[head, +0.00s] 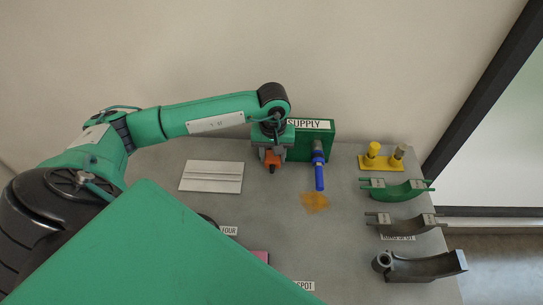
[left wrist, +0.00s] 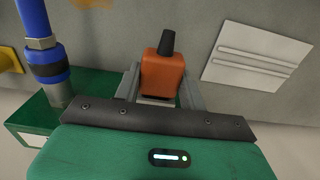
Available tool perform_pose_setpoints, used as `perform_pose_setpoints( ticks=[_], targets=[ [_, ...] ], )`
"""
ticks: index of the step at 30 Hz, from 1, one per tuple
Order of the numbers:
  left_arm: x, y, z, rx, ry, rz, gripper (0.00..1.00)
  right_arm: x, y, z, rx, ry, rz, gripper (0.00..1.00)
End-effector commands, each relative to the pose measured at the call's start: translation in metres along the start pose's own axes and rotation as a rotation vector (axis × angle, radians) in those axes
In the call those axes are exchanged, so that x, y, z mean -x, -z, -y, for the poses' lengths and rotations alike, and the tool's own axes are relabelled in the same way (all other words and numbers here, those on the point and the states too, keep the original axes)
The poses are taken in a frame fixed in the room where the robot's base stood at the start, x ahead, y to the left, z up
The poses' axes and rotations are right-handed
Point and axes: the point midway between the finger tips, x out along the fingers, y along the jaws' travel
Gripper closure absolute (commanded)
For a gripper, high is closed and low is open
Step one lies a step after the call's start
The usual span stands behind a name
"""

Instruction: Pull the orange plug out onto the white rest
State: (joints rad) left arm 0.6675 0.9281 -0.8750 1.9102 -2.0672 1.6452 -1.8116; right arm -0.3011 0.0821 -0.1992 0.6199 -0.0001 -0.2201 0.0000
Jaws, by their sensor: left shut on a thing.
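My left gripper (left wrist: 160,90) is shut on the orange plug (left wrist: 163,70), which sits between its two grey fingers with its dark tip pointing away. In the head view the orange plug (head: 271,161) shows just below my left wrist, at the left end of the green supply box (head: 321,142). Whether the plug is still in a socket there is hidden by my gripper. The white rest (head: 212,177), a flat plate with ridges, lies on the table to the left of the plug; it also shows in the left wrist view (left wrist: 256,56). My right gripper is not in view.
A blue-handled valve or connector (head: 319,172) sticks out of the supply box close to the right of my gripper. An orange patch (head: 313,203) marks the table. Yellow, green and grey parts (head: 397,190) stand at the right. The table between plug and rest is clear.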

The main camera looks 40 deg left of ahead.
Motion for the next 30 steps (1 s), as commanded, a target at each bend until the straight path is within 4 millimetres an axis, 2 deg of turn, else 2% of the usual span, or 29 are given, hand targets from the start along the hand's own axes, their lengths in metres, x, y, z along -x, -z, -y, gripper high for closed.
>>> perform_pose_setpoints(
  ticks=[30],
  targets=[
    [-0.001,-0.042,0.0,-0.003,0.0,0.003,1.0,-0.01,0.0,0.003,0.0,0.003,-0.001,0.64]
  ],
)
